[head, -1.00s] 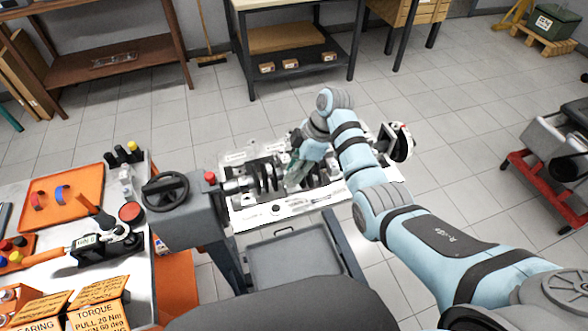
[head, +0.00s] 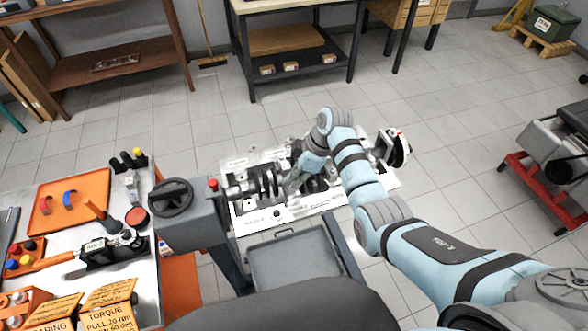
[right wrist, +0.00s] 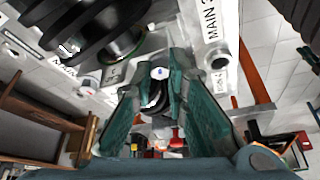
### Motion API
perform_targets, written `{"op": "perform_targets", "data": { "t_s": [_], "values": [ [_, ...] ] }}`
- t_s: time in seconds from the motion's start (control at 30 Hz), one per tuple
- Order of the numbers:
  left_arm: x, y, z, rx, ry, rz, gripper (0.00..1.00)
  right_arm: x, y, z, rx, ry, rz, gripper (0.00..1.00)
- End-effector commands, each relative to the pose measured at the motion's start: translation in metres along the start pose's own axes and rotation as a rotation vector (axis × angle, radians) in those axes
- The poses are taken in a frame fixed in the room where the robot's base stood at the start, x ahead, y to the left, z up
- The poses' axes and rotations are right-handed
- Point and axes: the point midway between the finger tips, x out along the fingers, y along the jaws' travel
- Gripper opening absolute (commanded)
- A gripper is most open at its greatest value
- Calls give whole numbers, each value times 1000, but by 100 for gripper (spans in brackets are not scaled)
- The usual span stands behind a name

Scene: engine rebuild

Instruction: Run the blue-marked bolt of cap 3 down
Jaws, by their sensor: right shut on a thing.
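The engine block (head: 270,213) lies on the stand with its crankshaft (head: 262,184) showing at its left. My right gripper (head: 291,187) reaches down onto the middle of the block, and its arm covers part of it. In the right wrist view, the right gripper (right wrist: 158,92) has its teal fingers closed in around a bolt (right wrist: 159,73) with a small blue mark on its pale head. A pale part labelled MAIN 3 (right wrist: 220,58) is just right of the fingers. The bolt's seat is hidden. My left gripper is out of view.
A stand with a handwheel (head: 170,197) is at the block's left. A grey tray (head: 290,262) sits in front and below. A tool table with an orange tray (head: 68,205) and a torque wrench (head: 98,250) is at left. Floor behind the block is clear.

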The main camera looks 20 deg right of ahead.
Motion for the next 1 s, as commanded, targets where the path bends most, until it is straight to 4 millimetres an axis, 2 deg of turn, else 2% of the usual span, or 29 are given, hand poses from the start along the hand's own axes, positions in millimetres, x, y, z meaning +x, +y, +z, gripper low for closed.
{"op": "perform_targets", "data": {
  "t_s": [0.03,0.1,0.3,1.0],
  "values": [
    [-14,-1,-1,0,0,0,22,-6,-2,-2,32,-1,9,0],
    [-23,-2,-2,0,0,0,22,-6,-3,-2,89,0,31,0],
    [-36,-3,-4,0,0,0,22,-4,-4,-2,262,5,106,0],
    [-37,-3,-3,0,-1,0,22,0,-8,-5,854,22,352,0]
  ]
}}
